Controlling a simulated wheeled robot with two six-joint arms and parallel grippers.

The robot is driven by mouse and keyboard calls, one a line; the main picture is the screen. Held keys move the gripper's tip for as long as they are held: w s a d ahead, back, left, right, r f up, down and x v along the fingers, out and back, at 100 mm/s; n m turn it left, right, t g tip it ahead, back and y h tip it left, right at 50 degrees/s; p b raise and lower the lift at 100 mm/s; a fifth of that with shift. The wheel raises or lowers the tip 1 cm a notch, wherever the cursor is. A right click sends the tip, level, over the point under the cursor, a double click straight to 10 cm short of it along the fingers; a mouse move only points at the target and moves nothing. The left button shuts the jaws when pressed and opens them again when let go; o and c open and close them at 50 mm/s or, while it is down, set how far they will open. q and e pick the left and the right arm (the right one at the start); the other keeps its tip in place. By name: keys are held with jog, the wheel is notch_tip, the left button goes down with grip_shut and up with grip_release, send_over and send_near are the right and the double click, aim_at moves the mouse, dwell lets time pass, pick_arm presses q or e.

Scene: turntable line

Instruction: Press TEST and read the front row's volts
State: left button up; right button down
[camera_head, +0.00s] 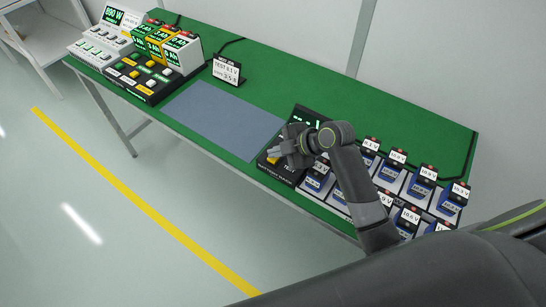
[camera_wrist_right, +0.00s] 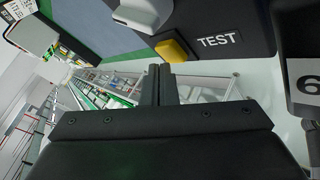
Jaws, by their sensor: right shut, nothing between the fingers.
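The black tester (camera_head: 303,117) stands on the green bench, its green display partly hidden by my right arm. Its yellow button (camera_wrist_right: 172,50) sits beside the white TEST label (camera_wrist_right: 220,40) in the wrist view. In the head view the button (camera_head: 272,160) shows just by the fingertips. My right gripper (camera_head: 275,153) is shut and empty over the tester's front; in the wrist view its fingers (camera_wrist_right: 158,85) appear just below the button. I cannot tell whether they touch it. The front row of blue batteries (camera_head: 314,182) carries volt labels too small to read surely; my arm hides some. My left gripper is out of view.
A back row of batteries (camera_head: 394,170) stands behind the front row. A small sign (camera_head: 227,70) reads "TEST 0.1 V" on top. A bare grey-blue mat (camera_head: 222,118) lies left of the tester. Chargers and battery packs (camera_head: 160,45) crowd the bench's far left.

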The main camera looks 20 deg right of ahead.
jog(key=shift+s+f, duration=0.25)
jog(key=shift+f, duration=0.35)
jog(key=shift+w+d+r+p, duration=0.1)
jog(key=shift+r+p, duration=0.2)
jog(key=shift+p, duration=0.15)
jog(key=shift+w+d, duration=0.1)
jog(key=shift+w, duration=0.05)
jog(key=shift+w+d+r+p, duration=0.1)
jog(key=shift+r+p, duration=0.4)
notch_tip(320, 180, up, 4)
jog(key=p, duration=0.3)
jog(key=shift+w+d+f, duration=0.1)
jog(key=shift+f, duration=0.05)
jog(key=shift+r+p, duration=0.3)
jog(key=shift+r, duration=0.05)
